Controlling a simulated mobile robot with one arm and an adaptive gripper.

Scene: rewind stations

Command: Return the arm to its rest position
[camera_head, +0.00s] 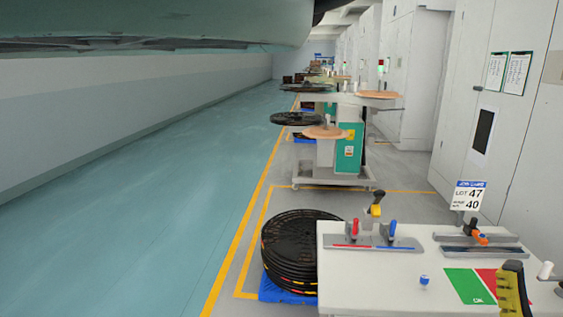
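My gripper does not show in the head view, so its fingers and anything it might hold are hidden. A large pale green shape hangs close to the camera across the top left, with a dark piece at its right end. It may be part of my own arm, but I cannot tell.
A white worktable (350,285) with tools and a green-red mat (466,286) stands front right. A stack of black reels (292,250) on a blue pallet (275,291) is left of it. Rewind stations (330,180) stand beyond. The teal floor (150,190) at left is clear.

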